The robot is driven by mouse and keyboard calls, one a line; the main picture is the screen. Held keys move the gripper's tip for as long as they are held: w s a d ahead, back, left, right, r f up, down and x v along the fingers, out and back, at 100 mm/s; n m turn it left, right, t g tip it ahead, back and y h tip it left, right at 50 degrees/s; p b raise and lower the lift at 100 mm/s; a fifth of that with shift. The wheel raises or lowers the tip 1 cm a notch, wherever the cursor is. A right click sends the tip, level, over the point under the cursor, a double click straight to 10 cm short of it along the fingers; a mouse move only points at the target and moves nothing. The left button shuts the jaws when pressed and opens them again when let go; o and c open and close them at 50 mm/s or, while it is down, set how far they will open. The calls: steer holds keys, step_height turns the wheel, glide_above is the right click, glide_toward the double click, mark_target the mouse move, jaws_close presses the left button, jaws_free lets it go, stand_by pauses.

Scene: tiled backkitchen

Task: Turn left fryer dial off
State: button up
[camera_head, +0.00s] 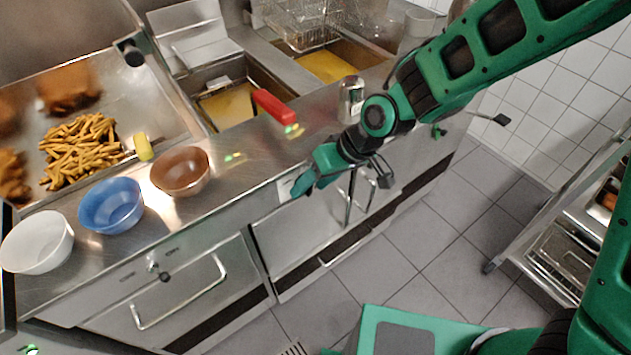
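The fryer has a left oil well (228,106) and a right oil well (325,66) with yellow oil, set in the steel counter. My gripper (300,188) is at the fryer's front panel below the left well, beside a small pale plate (287,188). The gripper hides what lies behind it, so I cannot make out a dial there, nor whether the fingers touch anything or are open.
Several bowls, including a blue bowl (112,206), stand left beside a tray of fries (80,145). A rack (560,250) stands right; tiled floor between is clear.

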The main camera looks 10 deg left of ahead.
steer(key=c, duration=0.9)
steer(key=shift+d, duration=0.15)
steer(key=t+h, duration=0.1)
steer(key=a+t+h, duration=0.1)
steer(key=shift+s+r+n+t, duration=0.1)
steer(key=shift+s+n+t, duration=0.2)
steer(key=t+h, duration=0.2)
steer(key=n+t+h, duration=0.1)
steer(key=shift+s+a, duration=0.15)
steer(key=shift+s, duration=0.1)
steer(key=shift+s+a+f+n+t+h, duration=0.15)
steer(key=shift+n+t+h, duration=0.1)
steer(key=shift+t+h, duration=0.6)
steer(key=shift+w+d+f+n+t+h, duration=0.15)
steer(key=shift+n+t+h, duration=0.25)
steer(key=shift+t, duration=0.75)
steer(key=shift+s+a+f+n+t+h, duration=0.15)
steer(key=shift+t+h, duration=0.6)
steer(key=shift+t, duration=0.25)
